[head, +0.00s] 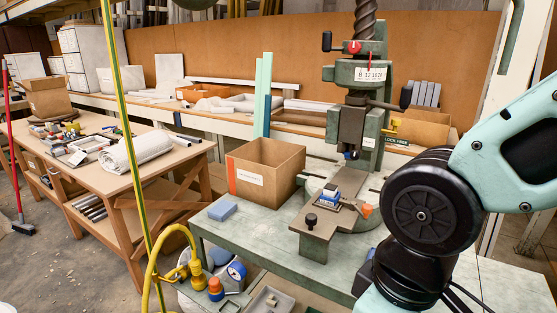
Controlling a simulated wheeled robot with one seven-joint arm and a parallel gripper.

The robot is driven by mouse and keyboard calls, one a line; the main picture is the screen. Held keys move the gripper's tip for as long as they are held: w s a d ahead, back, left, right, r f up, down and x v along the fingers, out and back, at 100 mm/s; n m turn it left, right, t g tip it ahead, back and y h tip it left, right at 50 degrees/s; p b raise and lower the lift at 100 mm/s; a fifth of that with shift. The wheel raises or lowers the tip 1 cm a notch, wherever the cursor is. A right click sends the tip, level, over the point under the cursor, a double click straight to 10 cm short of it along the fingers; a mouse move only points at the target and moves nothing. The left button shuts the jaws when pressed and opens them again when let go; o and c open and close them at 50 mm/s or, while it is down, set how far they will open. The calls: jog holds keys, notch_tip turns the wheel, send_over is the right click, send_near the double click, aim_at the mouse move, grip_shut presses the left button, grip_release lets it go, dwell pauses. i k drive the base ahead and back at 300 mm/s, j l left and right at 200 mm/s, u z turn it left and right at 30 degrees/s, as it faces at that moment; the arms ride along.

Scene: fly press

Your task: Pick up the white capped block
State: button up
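A small block with white and blue faces and a darker top (328,198) sits on the flat plate (318,228) of the fly press, below the press ram (350,140). It looks like the white capped block, but it is too small to make out its cap clearly. A plain blue block (222,210) lies on the green bench top, left of the press. My arm fills the right foreground. My gripper is not in view, and I cannot tell whether it holds anything.
An open cardboard box (265,172) stands on the bench (270,240) behind and left of the plate. A black knob (311,219) and an orange piece (366,210) flank the block. A yellow-green pole (124,130) stands left. The bench front is mostly clear.

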aim_at(330, 190)
jog(key=i+j, duration=0.2)
jog(key=j, duration=0.15)
jog(key=i+j, duration=0.2)
jog(key=j, duration=0.15)
jog(key=i+j, duration=0.2)
jog(key=j, duration=0.15)
jog(key=l+z, duration=0.05)
